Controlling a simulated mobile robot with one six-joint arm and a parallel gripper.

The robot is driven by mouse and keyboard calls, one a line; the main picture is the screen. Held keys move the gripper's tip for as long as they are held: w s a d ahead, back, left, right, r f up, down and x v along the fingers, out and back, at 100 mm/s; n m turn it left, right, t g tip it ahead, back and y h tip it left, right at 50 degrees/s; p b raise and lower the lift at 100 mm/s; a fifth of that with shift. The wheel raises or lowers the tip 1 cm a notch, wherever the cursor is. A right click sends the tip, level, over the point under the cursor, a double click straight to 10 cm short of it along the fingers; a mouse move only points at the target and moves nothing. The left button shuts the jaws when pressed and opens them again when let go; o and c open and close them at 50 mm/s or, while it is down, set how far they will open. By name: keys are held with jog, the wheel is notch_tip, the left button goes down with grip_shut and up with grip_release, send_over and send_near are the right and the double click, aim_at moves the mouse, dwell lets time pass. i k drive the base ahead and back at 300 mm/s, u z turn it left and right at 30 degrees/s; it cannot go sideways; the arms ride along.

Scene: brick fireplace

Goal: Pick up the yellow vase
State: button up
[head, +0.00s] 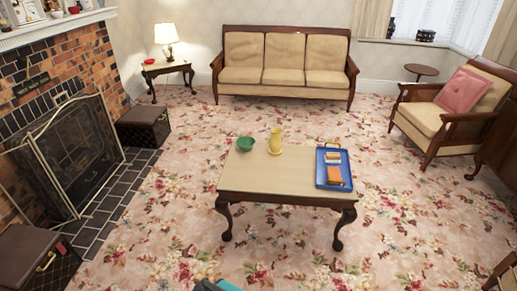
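The yellow vase (276,137) stands upright on the coffee table (262,181), near the middle of its far half. A small yellow disc, perhaps a saucer, shows at the vase's base; I cannot tell whether it is a separate thing. My gripper is not clearly in view. Only a dark and teal piece, which may be part of my own body, shows at the bottom edge, well short of the table.
A green bowl (245,143) is left of the vase and a blue tray (347,157) with orange and white items is right. The table's near left top is bare. A sofa (285,77), an armchair (444,119) and a fireplace (75,150) surround open flowered carpet.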

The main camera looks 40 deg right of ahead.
aim_at(276, 140)
jog(key=z, duration=0.1)
jog(key=k, duration=0.25)
jog(key=u, duration=0.6)
jog(key=i, duration=2.2)
jog(key=z, duration=0.9)
jog(key=i, duration=0.9)
jog(key=z, duration=0.55)
